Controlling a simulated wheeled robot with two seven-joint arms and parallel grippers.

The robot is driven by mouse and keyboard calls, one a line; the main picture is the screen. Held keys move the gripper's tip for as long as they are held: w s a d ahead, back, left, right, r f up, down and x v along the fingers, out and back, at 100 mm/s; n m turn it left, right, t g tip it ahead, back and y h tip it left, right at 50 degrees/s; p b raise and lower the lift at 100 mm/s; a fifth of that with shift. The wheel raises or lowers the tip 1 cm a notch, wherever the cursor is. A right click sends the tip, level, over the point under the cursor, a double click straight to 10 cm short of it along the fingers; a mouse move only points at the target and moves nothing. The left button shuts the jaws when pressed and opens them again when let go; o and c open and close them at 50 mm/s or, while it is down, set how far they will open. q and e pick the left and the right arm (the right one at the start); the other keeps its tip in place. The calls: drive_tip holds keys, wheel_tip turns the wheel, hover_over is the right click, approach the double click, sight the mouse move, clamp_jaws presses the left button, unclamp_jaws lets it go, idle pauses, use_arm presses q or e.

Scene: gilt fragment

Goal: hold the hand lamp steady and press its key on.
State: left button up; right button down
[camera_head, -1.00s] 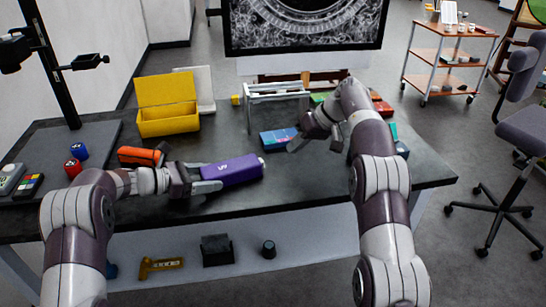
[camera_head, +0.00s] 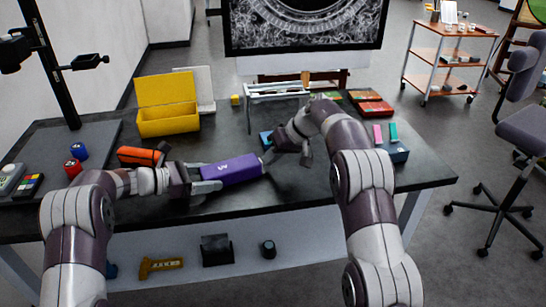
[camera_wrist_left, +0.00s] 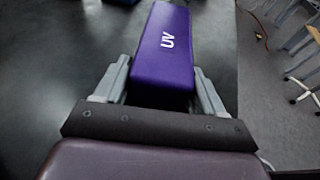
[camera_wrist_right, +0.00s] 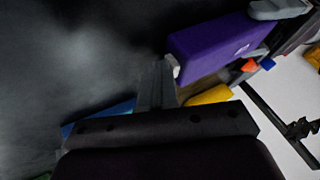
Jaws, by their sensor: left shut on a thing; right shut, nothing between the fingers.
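The hand lamp (camera_head: 235,168) is a purple block marked "UV", held roughly level over the front of the dark table. My left gripper (camera_head: 203,181) is shut on its left part. In the left wrist view, the lamp (camera_wrist_left: 163,58) lies between the two fingers (camera_wrist_left: 161,88). My right gripper (camera_head: 272,156) is shut and empty, close to the lamp's right end. In the right wrist view, the shut fingertips (camera_wrist_right: 157,82) are beside a small whitish piece (camera_wrist_right: 175,68) on the purple lamp's end (camera_wrist_right: 210,46). I cannot tell whether they touch it.
A blue item (camera_head: 266,138) lies partly hidden behind my right gripper. A metal frame (camera_head: 276,90), an open yellow box (camera_head: 167,120) and red trays (camera_head: 371,105) stand farther back. An orange item (camera_head: 139,155) lies left of the lamp. A blue holder (camera_head: 397,153) stands at right.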

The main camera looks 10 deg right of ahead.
drive_tip(key=shift+s+a, duration=0.2)
drive_tip(key=shift+a, duration=0.6)
drive_tip(key=shift+d, duration=0.1)
drive_tip(key=shift+w+d, duration=0.15)
drive_tip(key=shift+d, duration=0.15)
drive_tip(key=d, duration=0.3)
drive_tip(key=shift+w, duration=0.35)
drive_tip(key=v, duration=1)
drive_tip(key=shift+d, duration=0.2)
drive_tip(key=shift+r, duration=0.1)
